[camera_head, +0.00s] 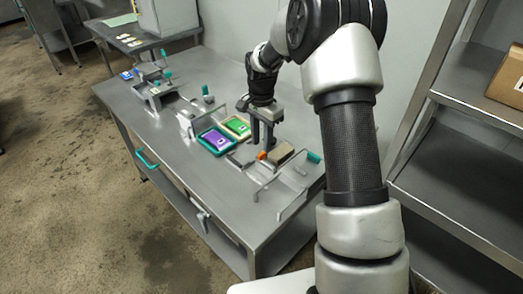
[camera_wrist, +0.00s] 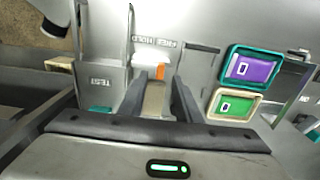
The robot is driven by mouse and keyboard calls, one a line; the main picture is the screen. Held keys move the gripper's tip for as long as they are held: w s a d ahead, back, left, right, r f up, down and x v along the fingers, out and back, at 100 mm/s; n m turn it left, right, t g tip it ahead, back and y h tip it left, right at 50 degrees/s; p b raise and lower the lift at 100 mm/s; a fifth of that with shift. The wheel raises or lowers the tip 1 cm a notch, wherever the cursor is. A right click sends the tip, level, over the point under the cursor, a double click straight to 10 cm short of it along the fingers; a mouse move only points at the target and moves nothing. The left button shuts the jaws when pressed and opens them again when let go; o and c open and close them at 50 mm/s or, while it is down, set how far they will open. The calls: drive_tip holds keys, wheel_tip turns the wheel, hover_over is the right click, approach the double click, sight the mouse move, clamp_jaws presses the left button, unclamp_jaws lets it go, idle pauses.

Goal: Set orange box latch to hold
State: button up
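My gripper (camera_head: 263,140) points down over the steel bench, just left of a beige-grey block (camera_head: 281,152). In the wrist view my gripper (camera_wrist: 159,84) has its two fingers apart. A small orange part (camera_wrist: 160,72) shows between the fingertips, at the far end of a beige piece (camera_wrist: 154,100). I cannot tell whether either finger touches it. The orange part also shows in the head view (camera_head: 262,155), low beside the fingers. A plate with FREE and HOLD lettering (camera_wrist: 155,43) lies just beyond it, upside down in the wrist view.
A purple panel (camera_head: 217,141) and a green panel (camera_head: 238,126) lie left of my gripper. A metal frame with a teal handle (camera_head: 314,157) stands at right. A plate marked TEST (camera_wrist: 100,82) is beside the fingers. A shelf (camera_head: 470,107) stands at far right.

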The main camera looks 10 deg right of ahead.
sight(262, 153)
drive_tip(key=shift+f, duration=2.2)
drive_tip(key=shift+c, duration=0.3)
clamp_jaws()
